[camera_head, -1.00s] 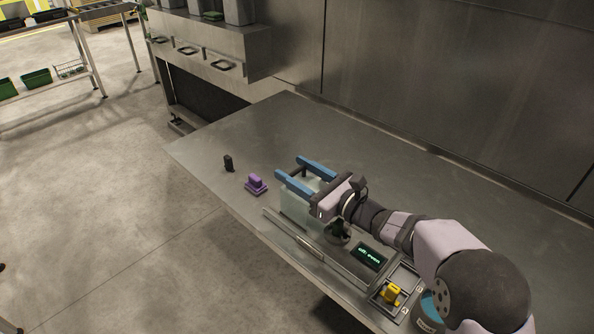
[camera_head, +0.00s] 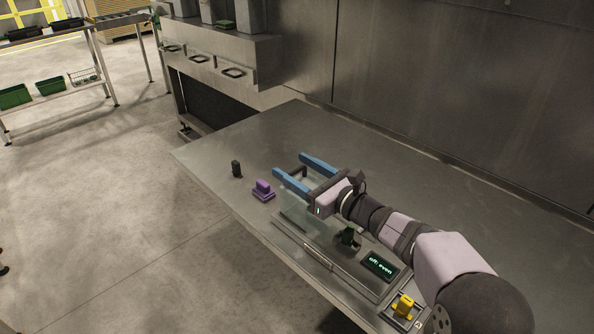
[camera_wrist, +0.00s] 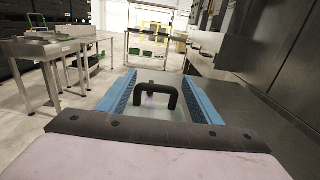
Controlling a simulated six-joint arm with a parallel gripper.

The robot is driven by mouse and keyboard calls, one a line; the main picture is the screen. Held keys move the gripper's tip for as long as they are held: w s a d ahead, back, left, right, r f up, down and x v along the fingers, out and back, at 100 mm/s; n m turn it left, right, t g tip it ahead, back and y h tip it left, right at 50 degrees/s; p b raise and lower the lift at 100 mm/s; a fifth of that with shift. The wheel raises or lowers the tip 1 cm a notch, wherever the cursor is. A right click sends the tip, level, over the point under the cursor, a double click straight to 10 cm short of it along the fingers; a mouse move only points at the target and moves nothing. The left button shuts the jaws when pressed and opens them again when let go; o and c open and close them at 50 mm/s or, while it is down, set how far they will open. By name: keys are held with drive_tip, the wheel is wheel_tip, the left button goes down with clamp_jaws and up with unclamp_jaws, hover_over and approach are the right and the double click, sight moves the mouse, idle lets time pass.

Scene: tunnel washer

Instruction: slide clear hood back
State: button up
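The clear hood (camera_head: 300,212) shows as a pale see-through box under my gripper at the front of the steel table; its edges are hard to make out. My gripper (camera_head: 288,164) has two long blue fingers spread wide. In the wrist view, a black arched handle (camera_wrist: 157,88) stands between the open fingers (camera_wrist: 158,76), with a gap on both sides. The fingers do not grip it. A dark green object (camera_head: 349,236) sits on a round dish beneath my wrist, beside the hood.
A purple block (camera_head: 263,190) and a small black piece (camera_head: 236,169) stand on the table left of the gripper. A lit display (camera_head: 381,266) and a yellow piece (camera_head: 403,305) lie to the right. The back of the table (camera_head: 390,170) is clear.

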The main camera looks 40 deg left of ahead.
sight(320, 183)
drive_tip(key=shift+d, duration=0.2)
drive_tip(key=shift+d+b, duration=1.5)
drive_tip(key=shift+d, duration=2)
